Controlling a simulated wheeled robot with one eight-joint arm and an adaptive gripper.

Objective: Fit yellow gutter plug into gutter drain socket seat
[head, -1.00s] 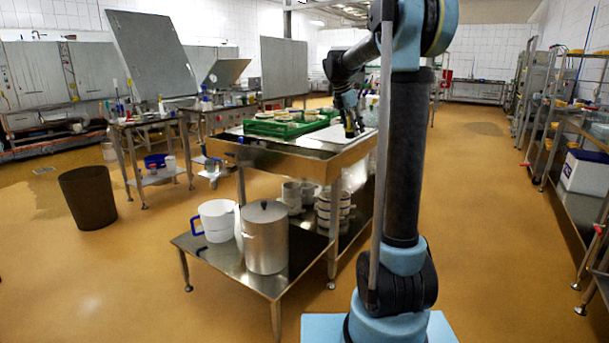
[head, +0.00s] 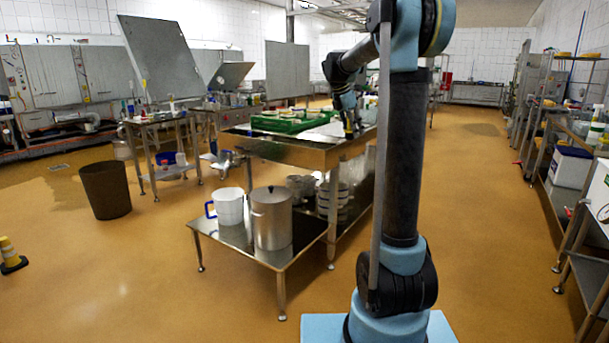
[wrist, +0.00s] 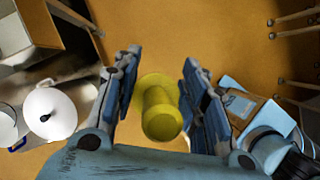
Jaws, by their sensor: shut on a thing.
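The yellow gutter plug (wrist: 161,116) sits between the two fingers of my gripper (wrist: 160,65) in the wrist view. It has a round knob towards the camera and a wider flange beyond. My gripper is shut on it and holds it above bare floor. In the head view my gripper (head: 348,122) hangs from the arm in front of the steel table, and the plug is too small there to make out clearly. I cannot make out the gutter drain socket seat in either view.
A steel table (head: 300,155) with green crates (head: 290,123) stands ahead. Racks line the right; floor between is clear.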

